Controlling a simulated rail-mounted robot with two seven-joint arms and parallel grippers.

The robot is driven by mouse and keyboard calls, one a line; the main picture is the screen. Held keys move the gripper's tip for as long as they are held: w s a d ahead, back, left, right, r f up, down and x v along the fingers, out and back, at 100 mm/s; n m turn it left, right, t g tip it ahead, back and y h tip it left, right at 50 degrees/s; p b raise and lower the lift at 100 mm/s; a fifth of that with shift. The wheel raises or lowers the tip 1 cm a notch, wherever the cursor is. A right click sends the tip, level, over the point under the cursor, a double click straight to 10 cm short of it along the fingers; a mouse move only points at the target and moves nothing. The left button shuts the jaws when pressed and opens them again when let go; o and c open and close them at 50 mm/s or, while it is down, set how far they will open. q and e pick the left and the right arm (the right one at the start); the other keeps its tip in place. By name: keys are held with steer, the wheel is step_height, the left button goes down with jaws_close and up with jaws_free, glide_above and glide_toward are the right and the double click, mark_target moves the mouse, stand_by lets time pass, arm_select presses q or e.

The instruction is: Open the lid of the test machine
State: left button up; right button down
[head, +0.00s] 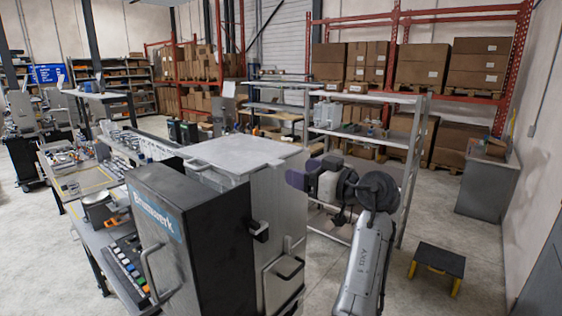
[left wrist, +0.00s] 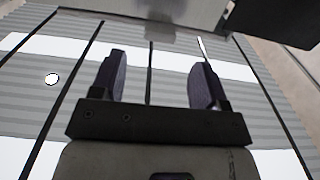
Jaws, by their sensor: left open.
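The test machine (head: 165,235) stands in the front middle of the head view. My left gripper (head: 312,172) is just right of the machine, near the lid's right edge, partly hidden behind the machine. In the left wrist view its two dark purple fingers (left wrist: 160,65) are spread with nothing between them. My right gripper is in neither view.
A workbench (head: 85,235) with small equipment runs along the left. A grey metal shelf (head: 415,145) stands behind my left arm. A black step stool (head: 438,260) is on the floor at right. The floor around the stool is clear.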

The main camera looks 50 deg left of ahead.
mark_target(282, 165)
arm_select(q)
steer(key=p+x, duration=0.1)
steer(key=x, duration=0.4)
steer(key=shift+s+a, duration=0.1)
steer(key=shift+a, duration=0.3)
steer(key=shift+s+a+p, duration=0.1)
steer(key=shift+a+p, duration=0.2)
steer(key=shift+a, duration=0.2)
jaws_close()
